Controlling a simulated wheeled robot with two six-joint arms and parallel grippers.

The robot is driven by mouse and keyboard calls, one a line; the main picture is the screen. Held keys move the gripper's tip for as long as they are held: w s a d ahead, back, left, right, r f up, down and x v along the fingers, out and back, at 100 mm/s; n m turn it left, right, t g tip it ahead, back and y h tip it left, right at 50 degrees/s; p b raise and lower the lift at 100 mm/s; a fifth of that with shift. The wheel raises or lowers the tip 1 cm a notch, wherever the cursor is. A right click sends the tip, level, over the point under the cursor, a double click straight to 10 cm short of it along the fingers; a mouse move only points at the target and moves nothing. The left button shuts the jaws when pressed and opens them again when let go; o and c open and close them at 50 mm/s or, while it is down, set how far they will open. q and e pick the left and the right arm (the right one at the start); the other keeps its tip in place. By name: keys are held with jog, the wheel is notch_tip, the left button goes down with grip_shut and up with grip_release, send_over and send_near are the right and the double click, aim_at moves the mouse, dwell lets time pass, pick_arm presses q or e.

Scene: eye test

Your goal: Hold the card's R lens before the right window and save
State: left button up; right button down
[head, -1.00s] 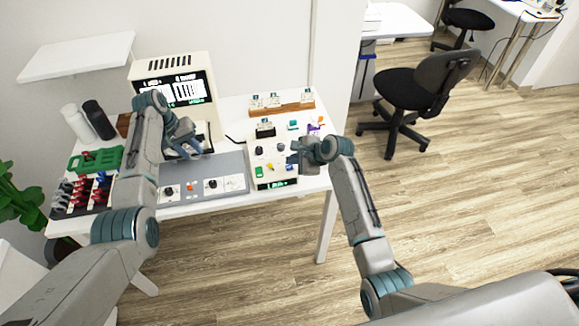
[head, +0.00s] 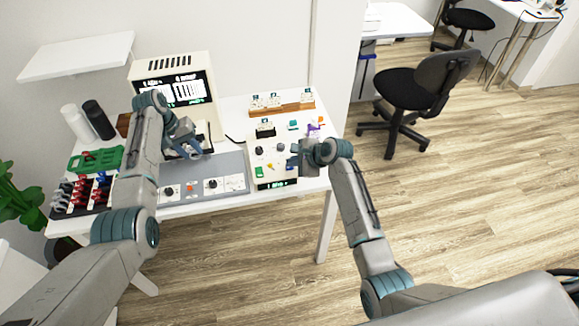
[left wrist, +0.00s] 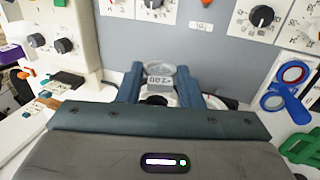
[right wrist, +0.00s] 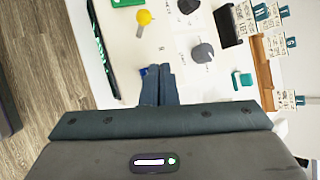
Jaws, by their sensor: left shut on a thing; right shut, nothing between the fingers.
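My left gripper (head: 190,147) is in front of the cream machine (head: 198,58) with a lit screen, above the grey panel. In the left wrist view its fingers (left wrist: 160,90) are shut on a grey, round-ended piece (left wrist: 160,70) with a small label I cannot read surely. My right gripper (head: 293,158) is shut and empty over the white control box (head: 257,165); in the right wrist view its tips (right wrist: 157,75) are close to a blue button (right wrist: 144,71). White cards (head: 272,100) stand in a wooden rack (head: 290,109). I cannot make out an R lens or a right window.
The grey panel (head: 230,165) carries dials. At the left are a green holder (head: 85,161), a dark rack (head: 73,211) of red and blue pieces, and two bottles (head: 98,118). A blue, red-ringed lens (left wrist: 291,74) shows in the left wrist view.

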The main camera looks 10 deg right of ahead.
aim_at(293, 168)
jog(key=shift+f, duration=0.35)
dwell(0.4)
jog(key=shift+r, duration=0.85)
jog(key=shift+r, duration=2.5)
jog(key=v, duration=1.2)
